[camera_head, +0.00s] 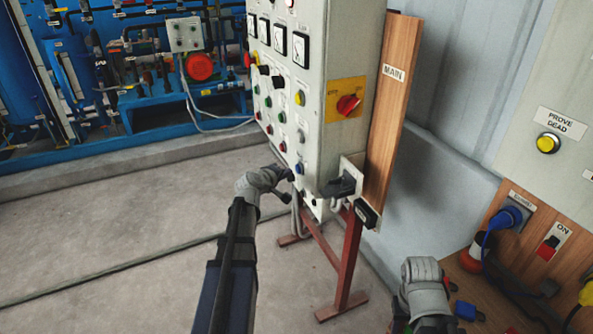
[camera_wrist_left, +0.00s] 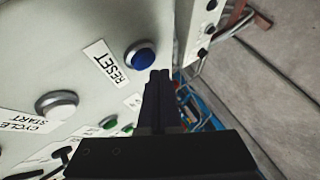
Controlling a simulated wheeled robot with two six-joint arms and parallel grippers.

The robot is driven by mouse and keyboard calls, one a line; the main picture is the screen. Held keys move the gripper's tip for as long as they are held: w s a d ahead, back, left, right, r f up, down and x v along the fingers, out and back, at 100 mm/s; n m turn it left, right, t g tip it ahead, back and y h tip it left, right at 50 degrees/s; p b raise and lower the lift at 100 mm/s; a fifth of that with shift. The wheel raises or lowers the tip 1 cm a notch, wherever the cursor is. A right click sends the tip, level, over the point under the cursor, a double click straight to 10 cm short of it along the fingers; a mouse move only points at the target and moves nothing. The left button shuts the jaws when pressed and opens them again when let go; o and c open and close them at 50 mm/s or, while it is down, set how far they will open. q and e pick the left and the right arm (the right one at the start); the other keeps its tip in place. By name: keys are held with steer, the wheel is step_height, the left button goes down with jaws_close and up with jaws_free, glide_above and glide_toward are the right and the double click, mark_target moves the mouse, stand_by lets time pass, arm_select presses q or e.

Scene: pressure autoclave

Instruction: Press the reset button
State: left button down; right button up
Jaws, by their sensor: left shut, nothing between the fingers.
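The reset button is a round blue button in a metal ring on the grey control panel. In the left wrist view the blue button (camera_wrist_left: 141,57) sits beside a label reading RESET (camera_wrist_left: 105,63). In the head view the blue button (camera_head: 299,168) is low on the panel front. My left gripper (camera_head: 286,176) is shut and empty, close to the lower panel front. In the left wrist view its dark fingertips (camera_wrist_left: 160,77) appear just beside the button; I cannot tell whether they touch it. Part of my right arm shows at the bottom right, but its fingers are not visible.
The control panel (camera_head: 347,50) stands on a red frame (camera_head: 347,265). A CYCLE START button (camera_wrist_left: 57,103) is nearby on the same face. Blue machinery (camera_head: 160,115) stands behind. A wooden board with plugs and switches (camera_head: 540,235) is at right. The floor at left is clear.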

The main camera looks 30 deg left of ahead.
arm_select(q)
steer(key=shift+w+d, duration=0.1)
steer(key=shift+w+d, duration=0.15)
steer(key=shift+w, duration=0.1)
steer(key=shift+w+d, duration=0.35)
stand_by(0.9)
stand_by(0.3)
steer(key=shift+s+a, duration=0.55)
steer(key=shift+s, duration=0.15)
steer(key=shift+s+a, duration=1.65)
steer(key=shift+s, duration=0.25)
